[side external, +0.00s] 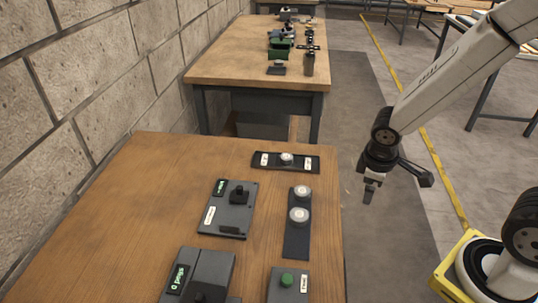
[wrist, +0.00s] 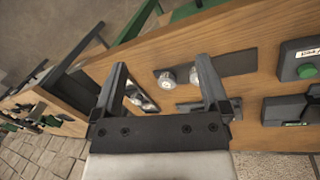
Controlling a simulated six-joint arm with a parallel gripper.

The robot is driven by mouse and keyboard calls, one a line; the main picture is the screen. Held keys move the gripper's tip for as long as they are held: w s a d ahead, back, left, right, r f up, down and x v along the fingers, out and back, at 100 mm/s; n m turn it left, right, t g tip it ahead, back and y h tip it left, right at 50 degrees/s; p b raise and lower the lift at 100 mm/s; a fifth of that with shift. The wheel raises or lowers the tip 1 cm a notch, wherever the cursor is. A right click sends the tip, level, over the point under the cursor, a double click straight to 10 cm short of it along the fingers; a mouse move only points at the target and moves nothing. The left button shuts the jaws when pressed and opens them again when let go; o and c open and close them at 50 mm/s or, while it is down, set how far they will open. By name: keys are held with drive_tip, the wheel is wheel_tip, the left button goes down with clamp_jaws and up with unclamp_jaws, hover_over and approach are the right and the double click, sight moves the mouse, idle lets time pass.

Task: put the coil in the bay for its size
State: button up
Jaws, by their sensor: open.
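No part is plainly marked as the coil. Two round silver pieces, one farther (side external: 302,191) and one nearer (side external: 299,214), sit on a dark strip (side external: 297,243) near the table's right edge. A third round silver piece (side external: 287,158) sits mid-tray in a dark tray (side external: 312,168) with white labels at both ends, too small to read. My gripper (side external: 370,193) hangs in the air right of the table, apart from all of them. In the wrist view my gripper (wrist: 160,66) is open and empty; the two strip pieces (wrist: 167,78) show beyond its fingers.
A grey plate with a black knob (side external: 239,193) lies left of the strip. A green-button box (side external: 288,281) and a box with a lit display (side external: 198,272) stand at the front. A second table (side external: 230,70) with equipment is behind. The wooden top's left side is clear.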

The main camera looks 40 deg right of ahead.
drive_tip(key=shift+a+r+m+t+y, duration=0.45)
drive_tip(key=shift+a+r+m+y, duration=0.15)
drive_tip(key=shift+m, duration=0.6)
drive_tip(key=shift+a+r+m+t+y, duration=0.5)
drive_tip(key=shift+a+r+m, duration=0.15)
drive_tip(key=shift+m, duration=0.55)
